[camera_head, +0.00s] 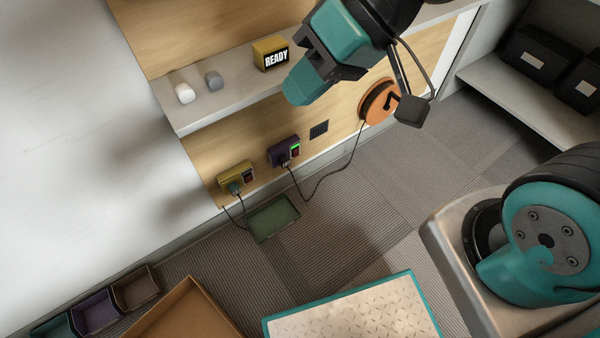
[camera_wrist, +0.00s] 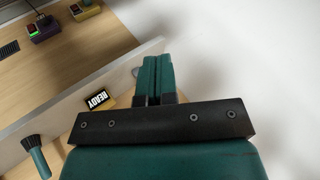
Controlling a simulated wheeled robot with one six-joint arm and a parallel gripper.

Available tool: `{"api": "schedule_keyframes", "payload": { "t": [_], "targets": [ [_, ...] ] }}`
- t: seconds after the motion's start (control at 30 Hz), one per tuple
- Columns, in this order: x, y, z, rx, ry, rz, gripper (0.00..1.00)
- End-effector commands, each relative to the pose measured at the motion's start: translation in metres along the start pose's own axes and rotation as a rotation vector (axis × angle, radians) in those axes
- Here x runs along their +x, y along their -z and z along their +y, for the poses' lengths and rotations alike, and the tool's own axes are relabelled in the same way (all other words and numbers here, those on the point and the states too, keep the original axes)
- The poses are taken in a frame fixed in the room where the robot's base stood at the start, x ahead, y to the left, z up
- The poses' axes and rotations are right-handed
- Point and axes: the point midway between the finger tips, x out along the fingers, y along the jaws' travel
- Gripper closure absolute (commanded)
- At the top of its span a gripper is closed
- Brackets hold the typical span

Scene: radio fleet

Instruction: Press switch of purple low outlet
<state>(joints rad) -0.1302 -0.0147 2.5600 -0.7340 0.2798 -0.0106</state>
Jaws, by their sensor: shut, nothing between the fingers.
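The purple outlet (camera_head: 284,151) is low on the wooden wall panel, below the shelf. A plug with a black cable is in its left part, and its switch (camera_head: 295,148) on the right shows a green light. In the wrist view the purple outlet (camera_wrist: 43,28) is at the top left, upside down. My gripper (camera_head: 293,95) is shut and empty, pointing down-left, and appears above the outlet in the head picture, apart from it. In the wrist view its closed teal fingers (camera_wrist: 158,65) are at the centre, away from the outlet.
A yellow outlet (camera_head: 236,176) with a plug is left of the purple one. The shelf (camera_head: 225,84) carries a yellow READY box (camera_head: 271,54) and juts out above the outlets. An orange cable reel (camera_head: 378,101) hangs to the right. A green tray (camera_head: 273,218) lies below.

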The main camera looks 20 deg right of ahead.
Motion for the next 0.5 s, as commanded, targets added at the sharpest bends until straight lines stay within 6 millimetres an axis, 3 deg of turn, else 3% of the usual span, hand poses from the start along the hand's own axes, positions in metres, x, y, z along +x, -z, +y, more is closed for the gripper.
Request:
{"api": "schedule_keyframes", "payload": {
  "t": [0.03, 0.1, 0.27, 0.5],
  "targets": [
    [0.035, -0.009, 0.026, 0.03, 0.025, 0.031, 1.0],
    [0.06, -0.009, 0.044, 0.066, 0.061, 0.081, 1.0],
    [0.113, -0.008, 0.087, 0.164, 0.136, 0.203, 1.0],
    [0.184, -0.008, 0.164, 0.341, 0.223, 0.401, 1.0]
  ]
}}
